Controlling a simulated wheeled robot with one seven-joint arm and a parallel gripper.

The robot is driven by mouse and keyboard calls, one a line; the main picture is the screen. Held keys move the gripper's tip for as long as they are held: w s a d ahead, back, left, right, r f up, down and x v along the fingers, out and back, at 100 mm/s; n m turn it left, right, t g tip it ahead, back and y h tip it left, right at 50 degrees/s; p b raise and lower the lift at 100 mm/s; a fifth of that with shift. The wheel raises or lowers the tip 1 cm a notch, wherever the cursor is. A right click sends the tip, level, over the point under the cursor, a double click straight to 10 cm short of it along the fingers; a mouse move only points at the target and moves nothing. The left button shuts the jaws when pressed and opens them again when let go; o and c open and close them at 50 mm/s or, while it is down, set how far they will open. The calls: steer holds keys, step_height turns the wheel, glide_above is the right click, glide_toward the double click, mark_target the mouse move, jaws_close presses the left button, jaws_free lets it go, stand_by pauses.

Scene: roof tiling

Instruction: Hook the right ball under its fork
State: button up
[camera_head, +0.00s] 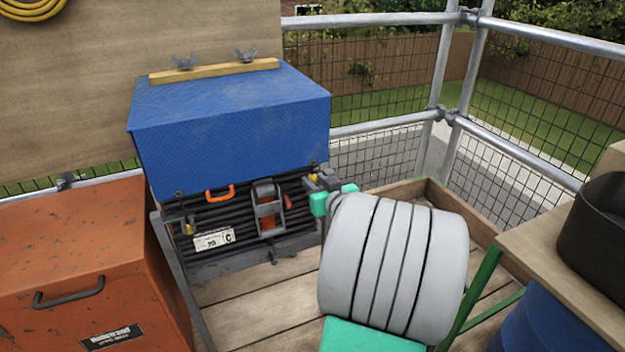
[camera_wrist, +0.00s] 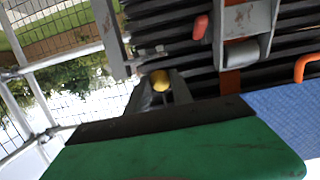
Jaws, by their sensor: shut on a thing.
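The right ball (camera_head: 313,177) is small and yellow, at the right end of the dark ribbed stack, just below the blue cover's lower edge. My gripper (camera_head: 333,196), with green fingers, is at that corner and shut on the ball. In the wrist view the yellow ball (camera_wrist: 160,80) shows between two dark grey prong-like pieces, beyond a large green finger with a black edge. I cannot tell clearly whether those pieces are fingertips or the fork. My arm and fingers hide much of this corner. Another yellow ball (camera_head: 189,229) hangs at the stack's left end.
The blue cover (camera_head: 230,125) lies over the stack. A ratchet strap (camera_head: 267,212) and an orange hook (camera_head: 219,193) are left of my gripper. An orange toolbox (camera_head: 85,265) stands at left. Mesh railings (camera_head: 380,127) rise behind; a bench (camera_head: 560,250) stands at right.

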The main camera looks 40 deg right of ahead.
steer(key=s, duration=0.1)
steer(key=s+b, duration=0.1)
steer(key=s+a, duration=0.1)
steer(key=s, duration=0.1)
steer(key=shift+s+a+f+b, duration=0.1)
steer(key=shift+f+b, duration=0.15)
steer(key=shift+b, duration=0.15)
stand_by(0.6)
step_height(320, 180, down, 8)
steer(key=b, duration=0.7)
steer(key=shift+r+b, duration=0.2)
steer(key=shift+b, duration=0.2)
steer(key=shift+s, duration=0.15)
steer(key=shift+r+x, duration=0.15)
steer(key=shift+x, duration=1.05)
steer(key=shift+r+x, duration=0.15)
steer(key=shift+x, duration=1.05)
